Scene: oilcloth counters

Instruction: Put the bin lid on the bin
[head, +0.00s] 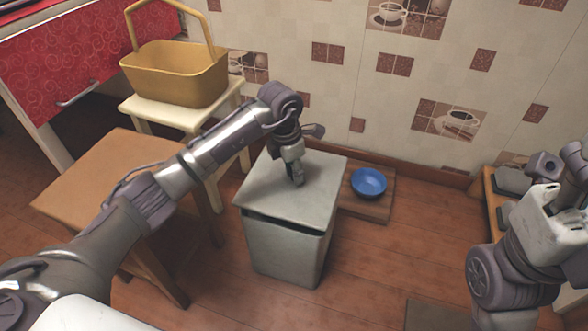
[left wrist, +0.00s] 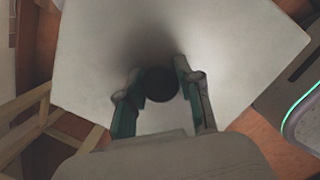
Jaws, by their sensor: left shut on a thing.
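The bin lid (head: 318,165) is a pale grey square plate lying over the mouth of the bin (head: 285,257) in the head view. A dark gap shows under its front edge, so it does not sit flush there. My left gripper (head: 297,180) points down at the top of the lid and is shut on its knob. In the left wrist view the dark round knob (left wrist: 161,84) is between my left fingers, with the pale lid (left wrist: 225,45) around it. My right arm is at the right edge; its gripper does not show.
A wooden stool (head: 100,185) stands left of the bin, and a cream stool (head: 140,108) with a yellow basket (head: 180,75) is behind it. A blue bowl (head: 369,183) on a wooden board (head: 368,208) is right of the bin.

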